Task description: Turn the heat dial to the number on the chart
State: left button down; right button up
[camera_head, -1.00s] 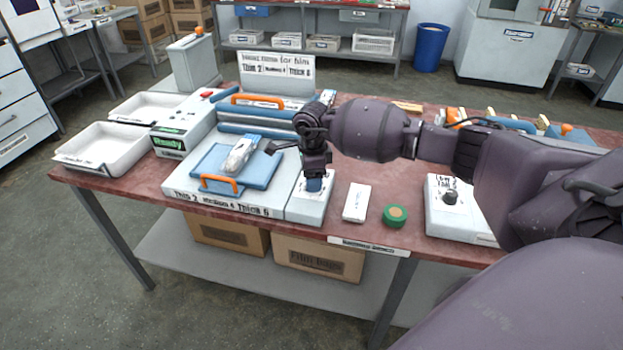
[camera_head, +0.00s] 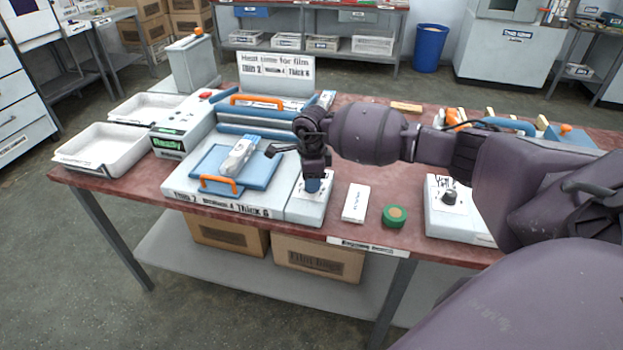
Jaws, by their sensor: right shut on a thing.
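The chart (camera_head: 277,70) stands upright at the back of the machine, headed heat time for film. It reads Thin 2, a middle entry too blurred to read surely, and Thick 6. A matching strip (camera_head: 228,205) runs along the machine's front edge. My right gripper (camera_head: 314,186) points down over the white box (camera_head: 309,209) at the machine's right end. My left gripper is not in view.
A blue plate with an orange handle (camera_head: 218,184) carries a clear-wrapped item (camera_head: 238,156). The green display (camera_head: 168,144) reads Ready. A white block (camera_head: 356,203), a green roll (camera_head: 395,216) and another box with a black knob (camera_head: 449,197) stand to the right. White trays (camera_head: 101,147) are left.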

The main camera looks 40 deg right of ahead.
jog(key=m+p, duration=0.1)
jog(key=m, duration=0.2)
jog(key=shift+r, duration=0.15)
jog(key=m, duration=0.3)
jog(key=shift+p, duration=0.4)
jog(key=shift+m, duration=0.7)
jog(key=shift+p, duration=0.3)
jog(key=o, duration=0.9)
